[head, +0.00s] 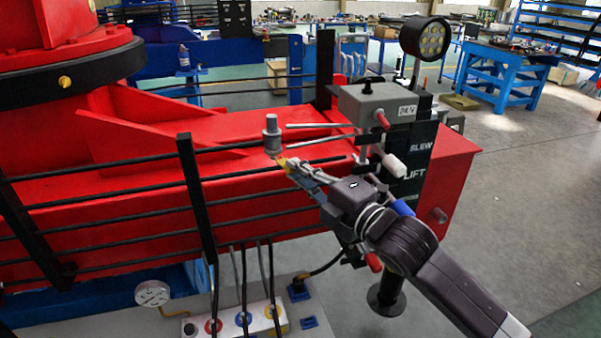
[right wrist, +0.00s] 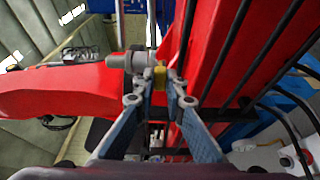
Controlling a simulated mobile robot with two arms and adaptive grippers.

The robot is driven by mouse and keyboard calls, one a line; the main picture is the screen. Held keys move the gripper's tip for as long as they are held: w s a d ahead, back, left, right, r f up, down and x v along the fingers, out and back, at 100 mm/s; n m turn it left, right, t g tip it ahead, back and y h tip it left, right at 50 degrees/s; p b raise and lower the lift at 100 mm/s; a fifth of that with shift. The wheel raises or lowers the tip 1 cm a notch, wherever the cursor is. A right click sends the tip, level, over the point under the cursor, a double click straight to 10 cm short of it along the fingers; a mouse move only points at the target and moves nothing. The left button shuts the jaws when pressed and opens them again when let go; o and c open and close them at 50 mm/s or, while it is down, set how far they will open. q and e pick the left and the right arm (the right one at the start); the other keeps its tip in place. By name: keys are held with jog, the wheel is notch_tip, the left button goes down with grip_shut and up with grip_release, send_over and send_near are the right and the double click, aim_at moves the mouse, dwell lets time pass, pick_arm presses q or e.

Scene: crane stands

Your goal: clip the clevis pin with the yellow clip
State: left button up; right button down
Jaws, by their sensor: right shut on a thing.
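The clevis pin (head: 271,133) is a grey stepped cylinder standing upright at the red crane beam. In the right wrist view the grey pin (right wrist: 128,62) lies across the picture, just beyond the fingertips. My right gripper (head: 292,169) is shut on the yellow clip (head: 283,162), at the lower right of the pin. The clip also shows between the fingertips in the right wrist view (right wrist: 160,74), close beside the pin's end. I cannot tell whether clip and pin touch. The fingers hide part of the clip. My left gripper is not in view.
The red beam (head: 330,200) carries several black lines held by black upright brackets (head: 196,195). A grey control box (head: 374,103) with levers and a round lamp (head: 426,38) stands right of the pin, near my arm. Buttons and a gauge (head: 152,294) sit below.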

jog(key=shift+x, duration=1.15)
jog(key=c, duration=1.9)
grip_release()
jog(key=p+v, duration=0.1)
jog(key=v, duration=0.4)
